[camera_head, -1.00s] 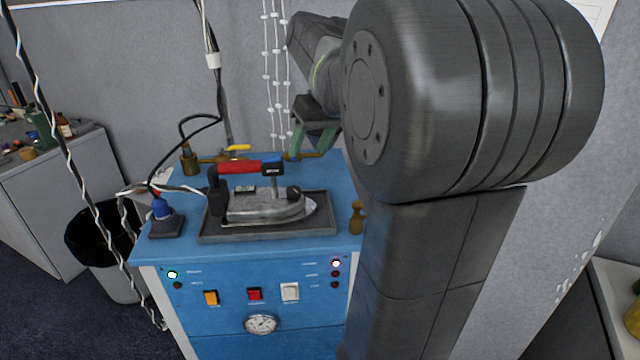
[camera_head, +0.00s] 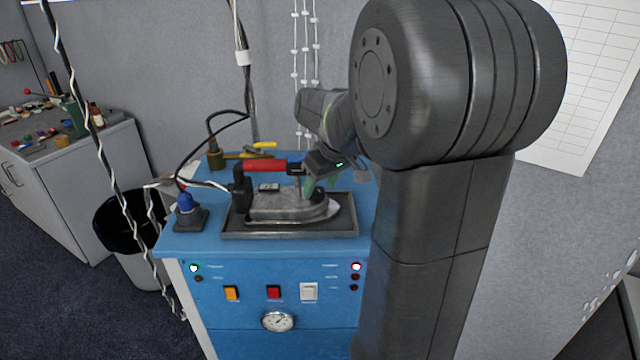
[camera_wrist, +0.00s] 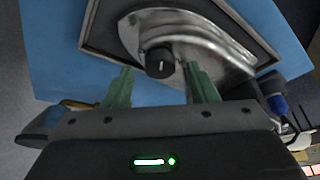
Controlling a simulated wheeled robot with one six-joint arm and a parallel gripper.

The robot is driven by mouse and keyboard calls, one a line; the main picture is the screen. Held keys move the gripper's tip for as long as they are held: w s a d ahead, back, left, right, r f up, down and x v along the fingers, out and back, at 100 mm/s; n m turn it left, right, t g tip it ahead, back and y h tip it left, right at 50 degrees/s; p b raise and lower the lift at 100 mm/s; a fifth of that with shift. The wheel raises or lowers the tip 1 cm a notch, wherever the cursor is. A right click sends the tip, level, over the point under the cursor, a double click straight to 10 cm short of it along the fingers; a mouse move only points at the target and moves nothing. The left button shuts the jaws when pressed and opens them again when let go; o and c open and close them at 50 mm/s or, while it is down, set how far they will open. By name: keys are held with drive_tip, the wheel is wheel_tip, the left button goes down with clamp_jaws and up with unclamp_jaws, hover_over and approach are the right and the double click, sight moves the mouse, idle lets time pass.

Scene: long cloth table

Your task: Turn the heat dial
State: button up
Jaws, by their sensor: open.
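The heat dial (camera_wrist: 160,63) is a black round knob with a pale line mark, on top of the silver iron (camera_wrist: 190,28). In the wrist view my gripper (camera_wrist: 159,70) is open, with one green finger on each side of the dial. I cannot tell whether the fingers touch it. In the head view the iron (camera_head: 290,206), with a red handle (camera_head: 265,166), lies on a dark tray (camera_head: 285,231). My gripper (camera_head: 314,184) is over the iron's front end there and hides the dial.
The tray sits on a blue cabinet (camera_head: 215,246) with switches and a gauge (camera_head: 277,321) on its front. A blue-topped plug (camera_head: 188,207) and cable stand left of the tray. Brass fittings (camera_head: 217,158) are behind. A black bin (camera_head: 130,225) stands left.

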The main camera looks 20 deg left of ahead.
drive_tip(key=shift+a+f, duration=0.15)
drive_tip(key=shift+f, duration=0.35)
drive_tip(key=c, duration=1)
drive_tip(key=shift+w, duration=0.1)
drive_tip(key=n, duration=0.2)
drive_tip(key=n+g+b, duration=0.1)
drive_tip(key=n, duration=0.1)
drive_tip(key=n+g, duration=0.1)
drive_tip(key=shift+w+n, duration=0.25)
drive_tip(key=shift+n, duration=0.15)
drive_tip(key=n+g, duration=0.1)
drive_tip(key=n, duration=0.2)
drive_tip(key=n+g, duration=0.1)
drive_tip(key=n, duration=0.2)
drive_tip(key=shift+w+a+g+h, duration=0.1)
drive_tip(key=shift+w+g+h, duration=0.1)
drive_tip(key=shift+g+h, duration=0.1)
